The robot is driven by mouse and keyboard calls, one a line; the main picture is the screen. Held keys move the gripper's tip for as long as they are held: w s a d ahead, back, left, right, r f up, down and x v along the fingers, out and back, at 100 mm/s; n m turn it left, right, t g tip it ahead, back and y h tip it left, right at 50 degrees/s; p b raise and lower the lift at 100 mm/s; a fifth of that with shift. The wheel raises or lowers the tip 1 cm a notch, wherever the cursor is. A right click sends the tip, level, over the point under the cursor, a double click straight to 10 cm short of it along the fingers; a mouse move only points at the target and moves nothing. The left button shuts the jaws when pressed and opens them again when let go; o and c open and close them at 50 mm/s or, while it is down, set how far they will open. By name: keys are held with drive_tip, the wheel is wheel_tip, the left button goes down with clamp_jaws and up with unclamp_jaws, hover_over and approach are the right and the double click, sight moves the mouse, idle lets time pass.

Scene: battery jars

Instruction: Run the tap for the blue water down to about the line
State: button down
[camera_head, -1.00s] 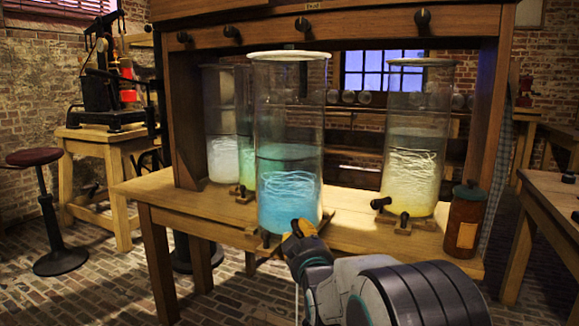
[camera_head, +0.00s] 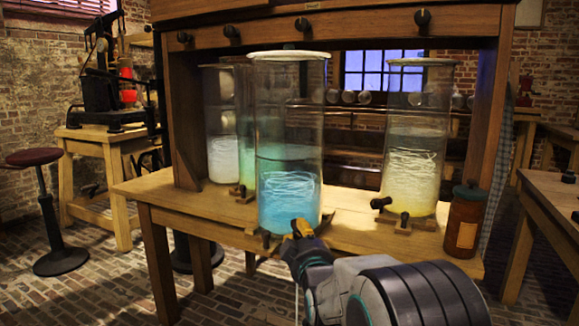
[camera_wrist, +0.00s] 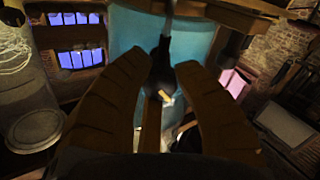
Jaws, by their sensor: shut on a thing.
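The jar of blue water (camera_head: 290,200) is a tall glass cylinder with a pale rim at the front of the wooden table. Pale curly strands lie low in the blue; a clearer greenish layer stands above it. I cannot make out the line on the glass. My gripper (camera_head: 302,229) is at the jar's foot, in front of the glass. In the wrist view, its two brown fingers (camera_wrist: 168,68) are shut on the dark tap handle (camera_wrist: 161,62), with the blue jar (camera_wrist: 130,40) right behind. The fingers hide the tap in the head view.
A white jar (camera_head: 222,155) and a green one (camera_head: 244,160) stand behind left. The wooden table (camera_head: 150,190) has bare room at its left end.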

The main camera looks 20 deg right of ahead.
drive_tip(key=shift+a, duration=0.1)
idle(0.4)
drive_tip(key=m, duration=0.4)
drive_tip(key=shift+m, duration=2.7)
drive_tip(key=c, duration=0.6)
unclamp_jaws()
